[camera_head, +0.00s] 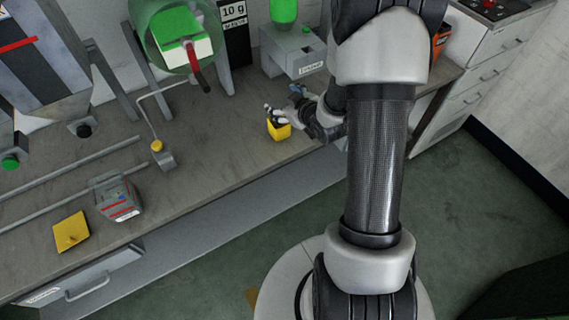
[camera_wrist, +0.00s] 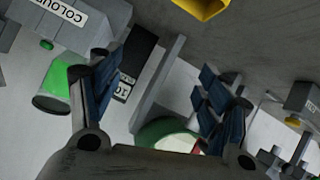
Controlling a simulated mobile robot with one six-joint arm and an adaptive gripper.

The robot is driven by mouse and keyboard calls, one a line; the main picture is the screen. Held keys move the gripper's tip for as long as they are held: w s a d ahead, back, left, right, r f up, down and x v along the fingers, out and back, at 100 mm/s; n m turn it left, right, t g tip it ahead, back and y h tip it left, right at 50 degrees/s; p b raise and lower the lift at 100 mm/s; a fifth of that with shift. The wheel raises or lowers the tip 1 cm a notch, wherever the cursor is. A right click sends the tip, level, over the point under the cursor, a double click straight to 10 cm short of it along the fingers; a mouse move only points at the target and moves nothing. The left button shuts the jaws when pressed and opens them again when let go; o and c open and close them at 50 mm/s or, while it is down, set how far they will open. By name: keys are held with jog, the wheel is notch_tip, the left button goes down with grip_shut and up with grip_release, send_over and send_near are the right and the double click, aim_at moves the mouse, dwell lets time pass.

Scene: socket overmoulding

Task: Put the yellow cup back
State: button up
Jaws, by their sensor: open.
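The yellow cup (camera_head: 280,131) stands on the grey-brown bench near its front edge in the head view. In the wrist view its yellow rim (camera_wrist: 203,7) shows at the top edge, cut off by the frame. My gripper (camera_head: 284,101) is close to the cup, and one finger partly overlaps it in the head view. In the wrist view my gripper (camera_wrist: 160,88) has its two blue-padded fingers spread wide with nothing between them. The cup lies beyond the fingertips, apart from the pads. Whether any finger touches it cannot be told.
A grey dispenser with a green container (camera_head: 293,50) stands behind the cup. A green drum (camera_head: 160,20) is to its left. A grey device with a display (camera_head: 118,200) and a yellow plate (camera_head: 71,231) are at left. Bare bench (camera_head: 225,140) lies left of the cup.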

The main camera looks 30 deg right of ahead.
jog(key=s+a+r+m+g+h, duration=0.1)
jog(key=s+a+r+g+h, duration=0.2)
jog(key=r, duration=0.7)
jog(key=s+a+r+m+g+y, duration=0.1)
jog(key=s+a+r, duration=0.2)
jog(key=s, duration=0.6)
jog(key=s+a+r+g+y, duration=0.1)
jog(key=s+a+r+g, duration=0.1)
jog(key=s+a, duration=0.4)
jog(key=s+a+r+m+g+y, duration=0.1)
jog(key=s+a+r, duration=0.3)
jog(key=s, duration=0.8)
jog(key=shift+s+a+m, duration=0.25)
jog(key=shift+a+m, duration=0.05)
jog(key=shift+a, duration=0.15)
jog(key=shift+r, duration=0.1)
